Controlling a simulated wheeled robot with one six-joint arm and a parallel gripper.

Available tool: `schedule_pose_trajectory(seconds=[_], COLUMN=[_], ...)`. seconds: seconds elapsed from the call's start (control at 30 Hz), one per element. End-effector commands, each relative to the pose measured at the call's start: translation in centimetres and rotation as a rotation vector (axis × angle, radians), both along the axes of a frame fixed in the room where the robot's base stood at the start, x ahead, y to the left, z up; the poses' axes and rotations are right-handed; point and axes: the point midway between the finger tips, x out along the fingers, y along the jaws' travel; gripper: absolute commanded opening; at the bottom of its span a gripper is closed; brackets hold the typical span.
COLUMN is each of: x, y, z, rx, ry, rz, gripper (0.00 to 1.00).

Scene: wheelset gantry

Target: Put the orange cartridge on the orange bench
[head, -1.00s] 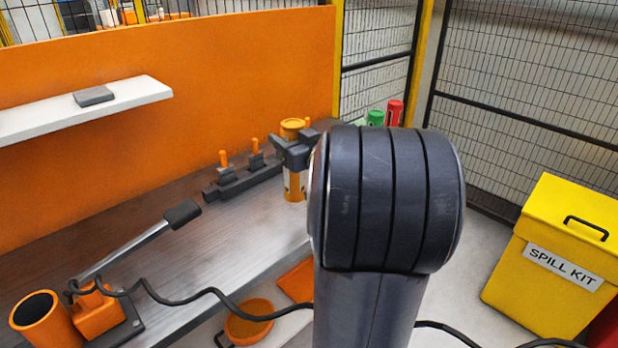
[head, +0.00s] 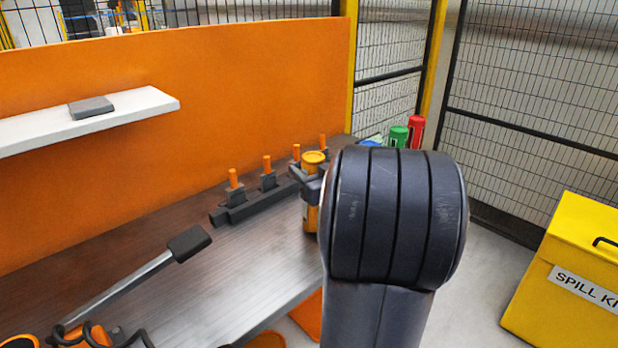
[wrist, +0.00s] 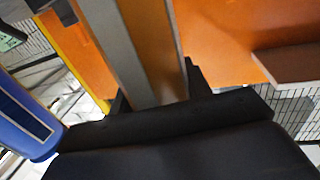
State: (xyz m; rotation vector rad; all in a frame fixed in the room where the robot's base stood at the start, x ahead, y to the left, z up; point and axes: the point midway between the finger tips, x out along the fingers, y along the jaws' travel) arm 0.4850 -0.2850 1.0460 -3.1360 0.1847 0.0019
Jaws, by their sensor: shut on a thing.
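The orange cartridge (head: 310,220) is upright, with a yellow-orange cap and a pale label. My gripper (head: 304,180) is shut around its upper part, partly hidden behind my arm. In the wrist view the cartridge (wrist: 152,50) fills the upper middle, held at the dark jaws. The orange bench (head: 240,265) has a grey, brushed top and a tall orange back panel. The cartridge appears over the right part of the bench top. I cannot tell whether its base touches the top.
A dark rack with several orange-handled pieces (head: 267,180) stands behind the cartridge. Green (head: 398,136) and red (head: 416,131) cylinders stand farther right. A long black-handled lever (head: 135,280) lies left. A shelf (head: 140,108) is above; a yellow spill-kit bin (head: 575,270) stands right.

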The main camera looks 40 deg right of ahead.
Motion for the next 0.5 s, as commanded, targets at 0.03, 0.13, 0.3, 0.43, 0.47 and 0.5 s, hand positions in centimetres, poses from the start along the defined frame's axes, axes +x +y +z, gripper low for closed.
schedule_pose_trajectory(seconds=[0.03,0.13,0.3,0.43,0.47,0.5], x=[0.01,0.0,0.0,0.0,0.0,-0.01], y=[0.01,0.0,0.0,0.0,0.0,0.0], z=[-0.52,-0.74,-0.66,-1.0,-1.12,-1.09], rx=[0.001,-0.001,-0.001,-0.001,-0.001,0.0], ry=[-0.002,-0.003,-0.003,-0.002,-0.002,-0.001], rz=[0.001,0.0,0.0,0.0,0.0,-0.001], gripper=[0.0,0.0,0.0,0.0,0.0,0.48])
